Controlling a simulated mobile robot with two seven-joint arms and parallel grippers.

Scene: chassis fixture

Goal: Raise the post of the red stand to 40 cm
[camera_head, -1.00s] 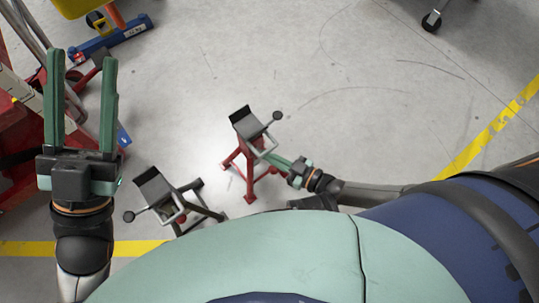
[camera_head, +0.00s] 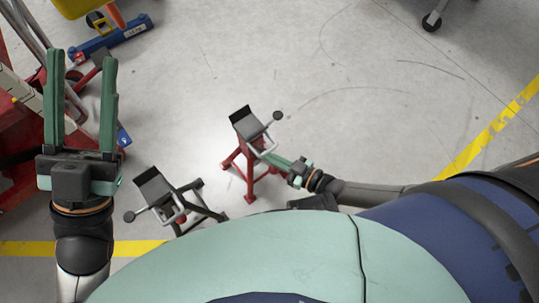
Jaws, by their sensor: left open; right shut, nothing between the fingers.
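The red stand (camera_head: 249,178) stands on the floor near the middle of the head view, with a dark saddle (camera_head: 245,122) on top of its post and a light handle loop and dark knob at its side. My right gripper (camera_head: 268,157) reaches in from the right; its fingers are shut and lie at the handle side of the stand, below the saddle. I cannot tell whether they touch the stand. My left gripper (camera_head: 82,60) is open and empty at the left, well apart from the red stand.
A dark grey stand (camera_head: 201,208) with a similar saddle stands to the left of the red one. Red equipment (camera_head: 25,150) and a blue jack (camera_head: 110,38) are at the left. A caster wheel (camera_head: 431,21) is at the top right. The floor beyond the red stand is clear.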

